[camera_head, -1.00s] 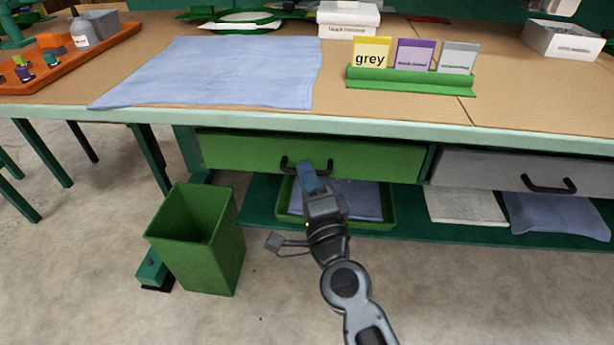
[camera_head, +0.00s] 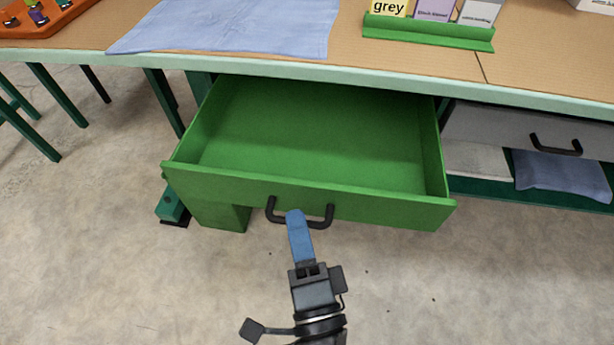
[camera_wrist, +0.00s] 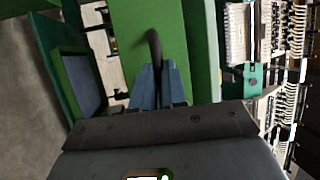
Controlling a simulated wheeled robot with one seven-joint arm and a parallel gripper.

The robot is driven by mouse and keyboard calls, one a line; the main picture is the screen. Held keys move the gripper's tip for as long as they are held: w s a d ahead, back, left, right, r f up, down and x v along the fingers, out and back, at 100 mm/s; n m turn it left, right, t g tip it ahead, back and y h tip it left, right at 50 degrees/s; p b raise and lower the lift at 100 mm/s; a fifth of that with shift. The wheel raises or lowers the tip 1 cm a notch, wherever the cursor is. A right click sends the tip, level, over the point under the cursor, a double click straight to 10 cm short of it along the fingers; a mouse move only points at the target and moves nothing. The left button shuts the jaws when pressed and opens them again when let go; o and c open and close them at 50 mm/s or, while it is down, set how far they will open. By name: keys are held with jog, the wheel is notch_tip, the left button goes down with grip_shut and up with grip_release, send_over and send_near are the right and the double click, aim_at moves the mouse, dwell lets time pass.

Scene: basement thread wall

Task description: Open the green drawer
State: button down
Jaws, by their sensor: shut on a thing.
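The green drawer (camera_head: 310,140) is pulled well out from under the workbench in the head view, and its inside looks empty. Its black bar handle (camera_head: 322,222) is on the front panel. My gripper (camera_head: 295,214), with blue fingers, is shut on the handle. In the wrist view the fingers (camera_wrist: 158,88) close around the dark handle (camera_wrist: 154,45) in front of the green drawer front (camera_wrist: 195,50). The fingertips partly hide the handle's middle.
The workbench top (camera_head: 350,62) holds a blue cloth (camera_head: 230,28) and a green card holder (camera_head: 428,30). A grey drawer (camera_head: 500,128) is shut at the right. A green bin (camera_head: 220,217) stands partly hidden under the drawer's left side. The floor in front is clear.

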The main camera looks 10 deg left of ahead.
jog(key=s, duration=0.6)
jog(key=shift+s, duration=0.1)
jog(key=c, duration=1.2)
grip_release()
jog(key=shift+a, duration=0.1)
jog(key=v, duration=0.7)
jog(key=shift+s, duration=0.4)
